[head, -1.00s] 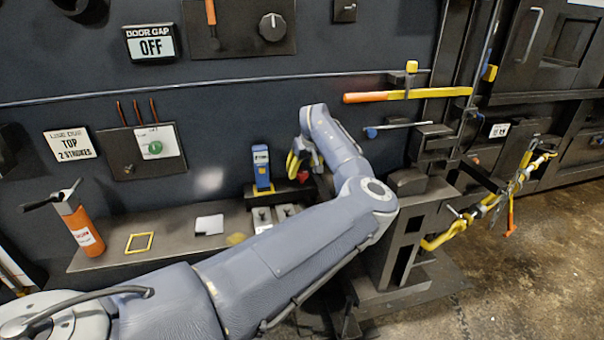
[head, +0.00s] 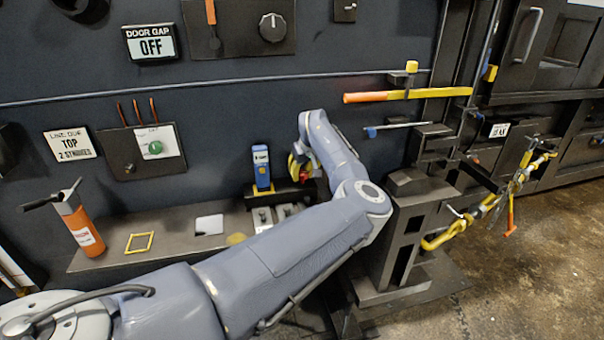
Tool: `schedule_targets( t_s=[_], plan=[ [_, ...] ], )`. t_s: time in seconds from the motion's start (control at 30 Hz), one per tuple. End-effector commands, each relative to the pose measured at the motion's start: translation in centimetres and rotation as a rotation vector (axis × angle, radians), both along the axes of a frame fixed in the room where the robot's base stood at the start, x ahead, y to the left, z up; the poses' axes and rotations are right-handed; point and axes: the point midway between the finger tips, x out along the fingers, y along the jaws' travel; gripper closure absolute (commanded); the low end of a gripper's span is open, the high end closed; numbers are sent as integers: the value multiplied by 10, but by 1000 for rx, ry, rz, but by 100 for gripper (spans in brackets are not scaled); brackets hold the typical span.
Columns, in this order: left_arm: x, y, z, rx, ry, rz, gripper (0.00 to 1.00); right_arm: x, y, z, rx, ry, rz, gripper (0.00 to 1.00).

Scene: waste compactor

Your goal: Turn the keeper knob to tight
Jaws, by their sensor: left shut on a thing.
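My left gripper (head: 301,169) is at the back of the bench, in front of the dark wall, right of a blue and yellow gauge-like block. Its fingers are shut on a small red knob-like piece (head: 305,173), largely hidden by the fingers and wrist. I cannot read any tight mark on it or tell if this is the keeper knob. A black round dial with a white pointer line (head: 272,27) sits on the upper wall panel, clear of the gripper. My right gripper is out of view.
The blue block (head: 262,168) stands close left of the gripper. An orange-and-yellow bar (head: 408,95) crosses above right. An orange bottle-like tool (head: 80,224) and yellow square frame (head: 139,242) are on the left bench.

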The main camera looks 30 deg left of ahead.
Motion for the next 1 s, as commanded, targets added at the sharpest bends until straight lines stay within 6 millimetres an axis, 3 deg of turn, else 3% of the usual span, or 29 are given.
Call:
schedule_targets(
  t_s=[0.17, 0.97, 1.0],
  plan=[
    [0, 0, 0, 0, 0, 0, 97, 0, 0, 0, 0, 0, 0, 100],
    [0, 1, 0, 1, -2, -125, 98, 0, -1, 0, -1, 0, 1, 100],
    [0, 1, 0, 1, -2, -125, 66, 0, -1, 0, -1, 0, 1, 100]
  ],
)
